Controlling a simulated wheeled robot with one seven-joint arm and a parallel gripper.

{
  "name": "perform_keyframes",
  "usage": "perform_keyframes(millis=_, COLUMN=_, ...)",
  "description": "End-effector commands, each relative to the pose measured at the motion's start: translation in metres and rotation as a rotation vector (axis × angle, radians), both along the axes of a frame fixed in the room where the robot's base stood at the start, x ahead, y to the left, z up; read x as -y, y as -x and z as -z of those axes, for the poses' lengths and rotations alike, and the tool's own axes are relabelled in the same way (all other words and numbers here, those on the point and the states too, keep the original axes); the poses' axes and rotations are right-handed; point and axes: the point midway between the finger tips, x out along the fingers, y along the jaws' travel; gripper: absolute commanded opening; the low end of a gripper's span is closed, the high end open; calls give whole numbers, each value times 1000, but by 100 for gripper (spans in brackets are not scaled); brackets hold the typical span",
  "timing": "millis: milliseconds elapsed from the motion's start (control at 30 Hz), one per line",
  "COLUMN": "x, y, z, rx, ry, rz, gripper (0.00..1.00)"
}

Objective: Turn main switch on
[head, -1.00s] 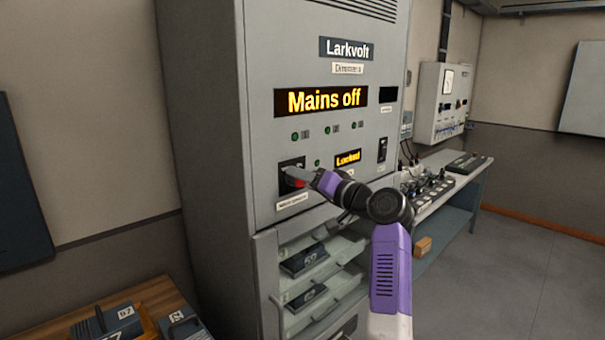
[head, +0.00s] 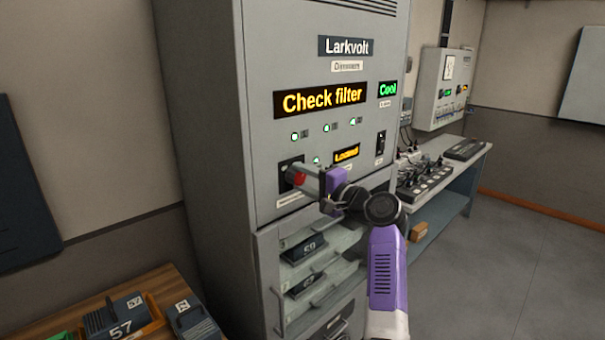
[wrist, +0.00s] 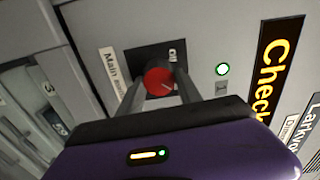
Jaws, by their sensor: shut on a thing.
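The main switch is a red round knob (head: 299,178) on a dark plate, low on the front of the grey Larkvolt cabinet (head: 262,60). In the wrist view the red knob (wrist: 159,81) sits between the two fingers of my gripper (wrist: 166,76), which is shut on it. In the head view my gripper (head: 312,178) reaches the knob from the right and partly hides it. The cabinet display (head: 320,98) reads "Check filter". The small indicator lights (head: 326,128) glow green.
Below is a bay of drawers with handles (head: 310,245). A wooden table with numbered modules (head: 124,318) stands at lower left. A bench with a fader desk (head: 425,184) and a wall box (head: 446,90) are at right. Grey floor is clear at lower right.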

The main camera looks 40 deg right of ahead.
Motion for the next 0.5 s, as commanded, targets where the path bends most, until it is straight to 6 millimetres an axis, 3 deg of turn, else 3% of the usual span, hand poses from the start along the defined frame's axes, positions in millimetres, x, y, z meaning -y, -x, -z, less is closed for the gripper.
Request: perform_keyframes(millis=500, x=1, y=1, z=2, rx=-4, ry=-65, rz=2, gripper=1)
